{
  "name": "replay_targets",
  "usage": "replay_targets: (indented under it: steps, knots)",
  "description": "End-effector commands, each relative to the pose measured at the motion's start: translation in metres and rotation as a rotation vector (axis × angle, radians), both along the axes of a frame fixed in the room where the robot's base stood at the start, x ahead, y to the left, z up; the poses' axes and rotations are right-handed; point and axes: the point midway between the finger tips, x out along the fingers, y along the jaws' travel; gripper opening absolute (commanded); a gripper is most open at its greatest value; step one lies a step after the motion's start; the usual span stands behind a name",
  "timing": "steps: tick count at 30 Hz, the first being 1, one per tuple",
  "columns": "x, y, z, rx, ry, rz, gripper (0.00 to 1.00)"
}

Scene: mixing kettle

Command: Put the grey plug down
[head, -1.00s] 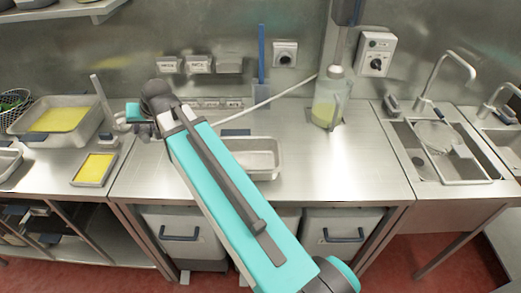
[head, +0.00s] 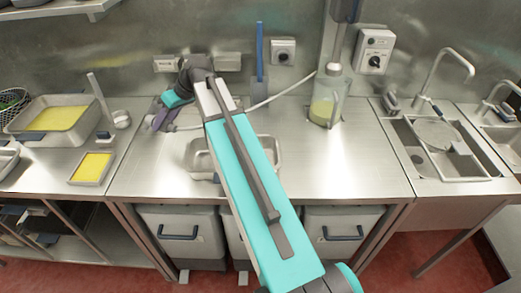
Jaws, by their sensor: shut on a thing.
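My gripper (head: 156,121) is low over the back left of the steel table (head: 150,178), reaching down at a slant. It is shut on the grey plug, which is too small and too covered by the gripper to make out clearly. A pale cable (head: 284,90) runs from the mixer side on the right, passes behind my arm and comes out at the gripper. I cannot tell whether the plug touches the table top.
A steel tray (head: 202,161) lies partly behind my arm. The mixer jug (head: 326,106) stands at the back right. Wall boxes (head: 227,62) and a blue-handled tool (head: 260,45) are behind. A ladle (head: 97,92) and yellow-filled trays (head: 92,167) are left. The front left table is clear.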

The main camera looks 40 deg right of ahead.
Motion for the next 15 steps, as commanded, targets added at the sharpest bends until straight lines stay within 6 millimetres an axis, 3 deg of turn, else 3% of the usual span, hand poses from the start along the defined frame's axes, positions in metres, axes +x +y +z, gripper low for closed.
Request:
replay_targets:
  steps: [1, 15]
  knots:
    - [0.002, -0.015, 0.001, -0.001, -0.001, 0.008, 0.00]
    - [-0.017, -0.137, 0.007, -0.014, -0.007, 0.027, 0.00]
